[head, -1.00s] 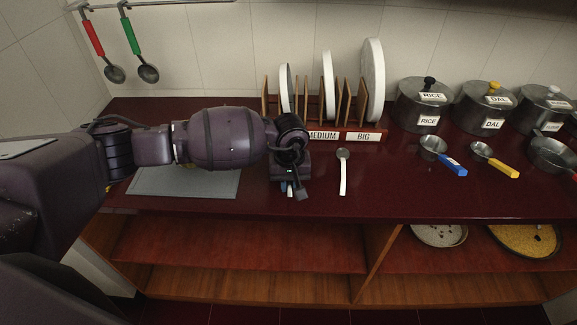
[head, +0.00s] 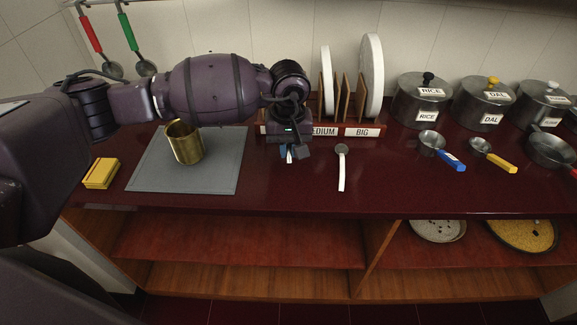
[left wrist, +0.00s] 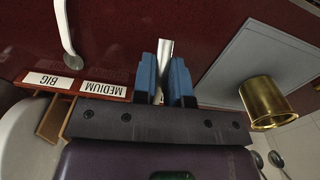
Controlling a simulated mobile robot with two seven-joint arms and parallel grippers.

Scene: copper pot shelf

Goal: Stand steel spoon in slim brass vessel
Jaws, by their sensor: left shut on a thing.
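The slim brass vessel (head: 187,147) stands upright on a grey mat (head: 215,178) at the left of the counter. It also shows at the right of the left wrist view (left wrist: 267,104). My left gripper (head: 288,153) is to the right of the vessel, in front of the plate rack. In the left wrist view its blue fingers (left wrist: 165,82) are shut on a narrow silvery piece, the steel spoon (left wrist: 164,52). Most of the spoon is hidden by the gripper. My right gripper is not in view.
A white-handled spoon (head: 341,168) lies on the counter right of my gripper. A wooden rack holds white plates (head: 371,77) behind. A yellow block (head: 101,173) lies left of the mat. Labelled pots (head: 422,101) and small pans stand at the right.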

